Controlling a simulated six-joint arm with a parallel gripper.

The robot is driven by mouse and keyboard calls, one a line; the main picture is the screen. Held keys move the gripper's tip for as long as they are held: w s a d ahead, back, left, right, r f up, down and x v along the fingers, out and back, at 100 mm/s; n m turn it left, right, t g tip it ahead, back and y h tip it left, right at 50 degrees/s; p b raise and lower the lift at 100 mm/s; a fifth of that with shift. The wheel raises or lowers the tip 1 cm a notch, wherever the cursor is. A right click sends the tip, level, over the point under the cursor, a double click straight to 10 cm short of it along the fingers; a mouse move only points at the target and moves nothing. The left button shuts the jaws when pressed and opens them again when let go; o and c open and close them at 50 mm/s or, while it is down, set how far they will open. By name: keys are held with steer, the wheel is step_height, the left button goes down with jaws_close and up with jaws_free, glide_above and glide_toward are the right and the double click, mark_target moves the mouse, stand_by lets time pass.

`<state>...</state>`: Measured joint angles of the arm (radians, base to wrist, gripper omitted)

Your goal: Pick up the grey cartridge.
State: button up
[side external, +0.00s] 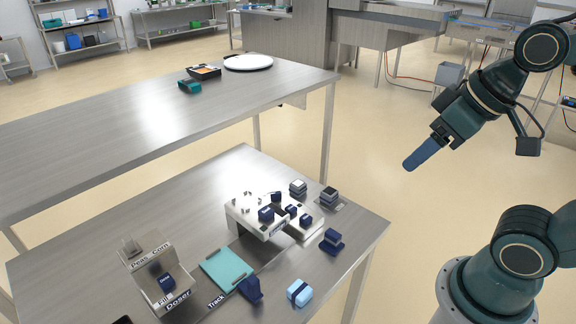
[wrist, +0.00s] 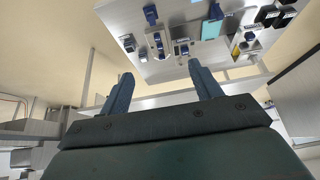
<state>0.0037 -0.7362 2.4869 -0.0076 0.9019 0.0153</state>
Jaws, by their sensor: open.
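My gripper (side external: 409,164) hangs in the air to the right of the front table, well above and apart from it. In the wrist view my gripper (wrist: 160,70) shows two blue fingers spread apart with nothing between them. I cannot tell for certain which thing is the grey cartridge. A small block stack with a pale grey top (side external: 298,186) stands at the table's back right, beside a stack with a dark top (side external: 329,195). Both are too small to make out well. The wrist view shows the table from afar, upside down.
On the front table (side external: 90,250) are a white machine (side external: 245,220) with dark blue blocks, a dark blue block (side external: 332,241), a light blue banded block (side external: 299,292), a teal plate (side external: 227,268) and a labelled doser (side external: 150,270). A second long table (side external: 130,130) stands behind.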

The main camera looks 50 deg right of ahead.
steer(key=w+r+m, duration=0.2)
steer(key=w+r, duration=0.1)
steer(key=w, duration=0.3)
steer(key=m+g+y, duration=0.4)
steer(key=m, duration=0.7)
glide_above(299, 183)
steer(key=s+a, duration=0.2)
steer(key=a, duration=0.1)
step_height(299, 183, down, 12)
steer(key=w+d+f+m+g, duration=0.1)
steer(key=d+f+m, duration=0.3)
steer(key=d+f, duration=0.4)
step_height(299, 183, down, 6)
steer(key=shift+w+f+m+g, duration=0.3)
steer(key=shift+w+m, duration=0.1)
steer(key=shift+w, duration=0.1)
steer(key=shift+y, duration=0.3)
steer(key=shift+x, duration=4.25)
